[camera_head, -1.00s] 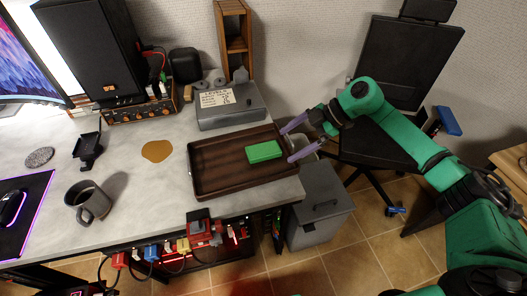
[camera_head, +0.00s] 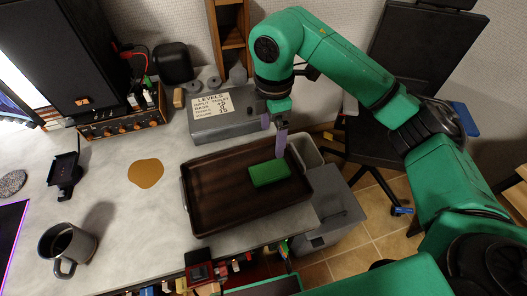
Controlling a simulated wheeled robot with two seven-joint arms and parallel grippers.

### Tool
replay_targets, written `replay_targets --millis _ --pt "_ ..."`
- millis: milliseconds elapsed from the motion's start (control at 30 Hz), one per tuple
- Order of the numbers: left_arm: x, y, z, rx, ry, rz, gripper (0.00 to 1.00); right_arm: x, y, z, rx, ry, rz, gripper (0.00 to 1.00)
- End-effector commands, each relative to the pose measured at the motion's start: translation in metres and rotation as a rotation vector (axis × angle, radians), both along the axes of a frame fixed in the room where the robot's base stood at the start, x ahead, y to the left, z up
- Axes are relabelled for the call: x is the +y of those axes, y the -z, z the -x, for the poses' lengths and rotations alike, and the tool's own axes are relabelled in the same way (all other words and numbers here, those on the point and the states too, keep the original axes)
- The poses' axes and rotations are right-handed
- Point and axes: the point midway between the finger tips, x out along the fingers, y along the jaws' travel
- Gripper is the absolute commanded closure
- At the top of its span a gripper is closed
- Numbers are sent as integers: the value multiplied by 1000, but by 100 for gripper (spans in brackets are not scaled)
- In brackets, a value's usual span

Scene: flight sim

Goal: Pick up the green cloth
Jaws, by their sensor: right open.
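The green cloth (camera_head: 269,174) is a small flat rectangular block. It lies in the right part of the dark brown wooden tray (camera_head: 205,213) on the desk. My right gripper (camera_head: 274,140) points down with its purple fingers just above and behind the cloth in the picture. It is open and appears empty. I cannot tell whether a finger touches the cloth. My left gripper does not show.
A grey box (camera_head: 236,125) with a paper label stands behind the tray. A brown spill (camera_head: 146,173) and a dark mug (camera_head: 67,246) are to the left. A grey bin (camera_head: 338,207) stands beside the desk. A black chair (camera_head: 411,75) is at the right.

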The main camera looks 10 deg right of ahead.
Motion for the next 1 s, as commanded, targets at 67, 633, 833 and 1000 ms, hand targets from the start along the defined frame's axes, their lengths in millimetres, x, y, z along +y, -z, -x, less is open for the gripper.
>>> replay_targets --millis 67,633,833,1000 --pt "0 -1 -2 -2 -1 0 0 1 4 1 2 -4 -1 0" --pt "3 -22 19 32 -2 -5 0 2 113 2 6 -4 -2 0" --pt "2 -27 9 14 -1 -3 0 3 145 2 2 -4 -3 0" --pt "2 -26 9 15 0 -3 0 2 146 1 1 -4 -3 0"
